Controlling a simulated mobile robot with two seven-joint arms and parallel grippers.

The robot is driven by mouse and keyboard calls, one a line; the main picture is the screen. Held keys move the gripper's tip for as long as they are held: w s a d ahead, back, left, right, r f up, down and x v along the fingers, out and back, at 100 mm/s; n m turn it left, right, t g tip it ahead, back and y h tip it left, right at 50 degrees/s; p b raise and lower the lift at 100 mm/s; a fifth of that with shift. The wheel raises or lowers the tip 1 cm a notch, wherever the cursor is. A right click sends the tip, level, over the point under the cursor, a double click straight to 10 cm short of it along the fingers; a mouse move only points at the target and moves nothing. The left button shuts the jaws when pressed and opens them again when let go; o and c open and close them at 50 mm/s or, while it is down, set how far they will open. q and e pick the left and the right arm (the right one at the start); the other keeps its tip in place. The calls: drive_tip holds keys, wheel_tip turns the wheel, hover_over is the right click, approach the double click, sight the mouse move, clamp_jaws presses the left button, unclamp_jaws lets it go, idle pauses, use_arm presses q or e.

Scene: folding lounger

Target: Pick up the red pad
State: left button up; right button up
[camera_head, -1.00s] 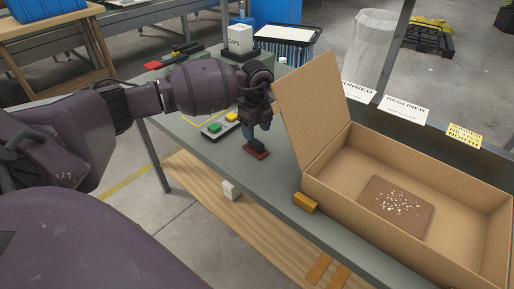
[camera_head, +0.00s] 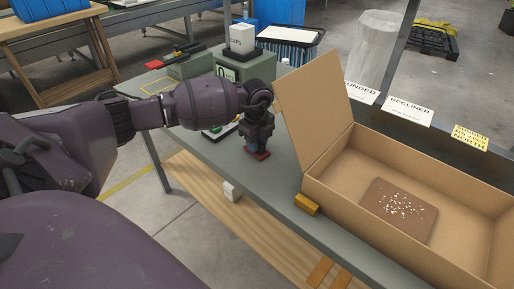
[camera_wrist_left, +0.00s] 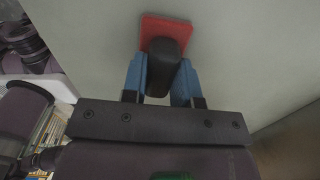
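The red pad (camera_head: 258,155) lies on the grey-green table, directly below my left gripper (camera_head: 256,146). In the left wrist view the red pad (camera_wrist_left: 152,27) is a flat red square with a rounded black part (camera_wrist_left: 166,58) standing over it, like a handle. The blue fingers of my left gripper (camera_wrist_left: 162,82) stand on either side of this black part, very close to it. I cannot tell whether they press on it. In the head view the gripper hides most of the pad. My right gripper is not in view.
An open cardboard box (camera_head: 465,215) with a brown, white-speckled sheet (camera_head: 400,208) stands right of the gripper, its raised flap (camera_head: 312,105) close by. A green box (camera_head: 245,70) stands behind the gripper.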

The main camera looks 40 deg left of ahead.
use_arm(q)
drive_tip(key=shift+c, duration=1.1)
drive_tip(key=shift+r, duration=0.1)
